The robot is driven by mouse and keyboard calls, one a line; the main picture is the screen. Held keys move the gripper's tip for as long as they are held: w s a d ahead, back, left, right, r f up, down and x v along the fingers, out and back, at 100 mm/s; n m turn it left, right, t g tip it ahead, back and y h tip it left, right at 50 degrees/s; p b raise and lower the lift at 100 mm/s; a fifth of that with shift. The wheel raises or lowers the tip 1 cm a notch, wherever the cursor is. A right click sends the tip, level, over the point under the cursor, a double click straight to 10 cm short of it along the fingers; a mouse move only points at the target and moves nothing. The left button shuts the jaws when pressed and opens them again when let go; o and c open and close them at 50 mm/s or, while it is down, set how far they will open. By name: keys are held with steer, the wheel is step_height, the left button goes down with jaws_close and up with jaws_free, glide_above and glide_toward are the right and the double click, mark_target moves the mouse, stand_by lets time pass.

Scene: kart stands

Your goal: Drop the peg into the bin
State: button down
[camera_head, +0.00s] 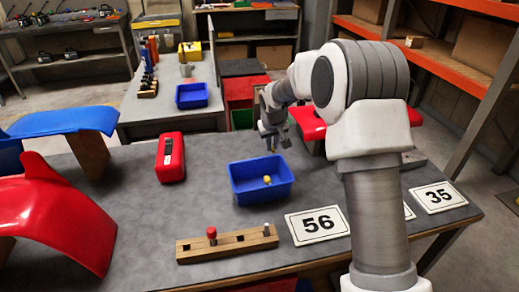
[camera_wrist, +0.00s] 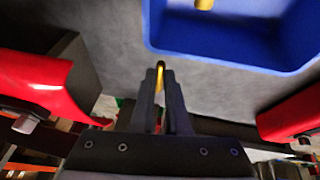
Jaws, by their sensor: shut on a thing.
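The blue bin (camera_head: 265,196) stands on the grey table, and its wall and rim show at the top right of the wrist view (camera_wrist: 235,62). A yellow peg (camera_head: 267,180) is inside the bin; part of it shows at the top of the wrist view (camera_wrist: 204,4). My gripper (camera_head: 270,142) is above the table just behind the bin, apart from it. In the wrist view the fingers (camera_wrist: 160,72) are shut on a thin brass-yellow peg (camera_wrist: 161,78), mostly hidden between them. The held peg is beside the bin's rim, not over its inside.
A wooden rack (camera_head: 243,244) at the front holds a red-topped peg (camera_head: 212,235) and a grey peg (camera_head: 266,230). Number cards 56 (camera_head: 318,225) and 35 (camera_head: 438,197) lie to the right. A red case (camera_head: 171,158) and red fairing (camera_head: 55,212) are left.

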steer(key=s+d+r, duration=0.2)
steer(key=d+r, duration=0.2)
steer(key=d, duration=0.2)
steer(key=shift+s+d+p, duration=0.25)
steer(key=shift+p, duration=0.1)
steer(key=shift+r, duration=0.1)
